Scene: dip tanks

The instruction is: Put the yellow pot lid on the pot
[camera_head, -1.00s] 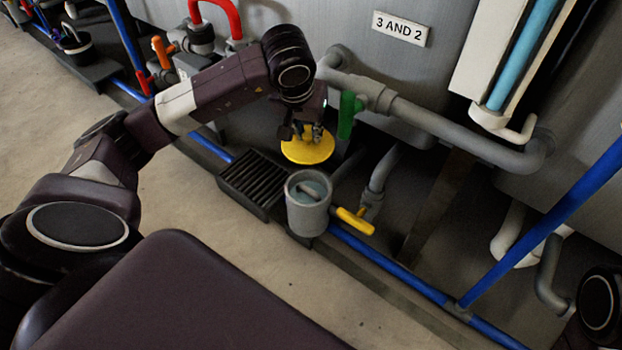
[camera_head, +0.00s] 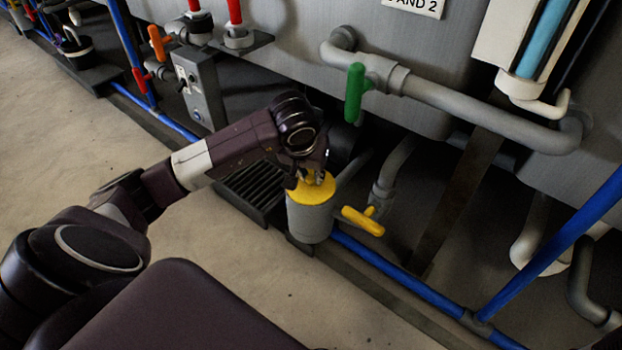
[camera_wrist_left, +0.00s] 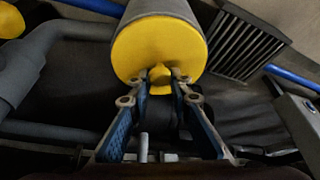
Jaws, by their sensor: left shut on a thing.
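The yellow pot lid (camera_head: 313,191) is at the top of the grey pot (camera_head: 310,222) in the head view and covers its opening. In the left wrist view the lid (camera_wrist_left: 160,48) lines up with the rim of the pot (camera_wrist_left: 165,8). Whether it rests fully on the rim or sits just above it, I cannot tell. My left gripper (camera_head: 308,180) is shut on the lid's knob; its fingers (camera_wrist_left: 160,80) are on both sides of the knob in the wrist view. My right gripper is not in view.
A yellow valve handle (camera_head: 363,221) sticks out right of the pot. A black grate (camera_head: 252,190) lies to its left. A green handle (camera_head: 355,93) and grey pipes (camera_head: 470,125) are behind. A blue rail (camera_head: 400,273) runs along the front. Open floor lies at the left.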

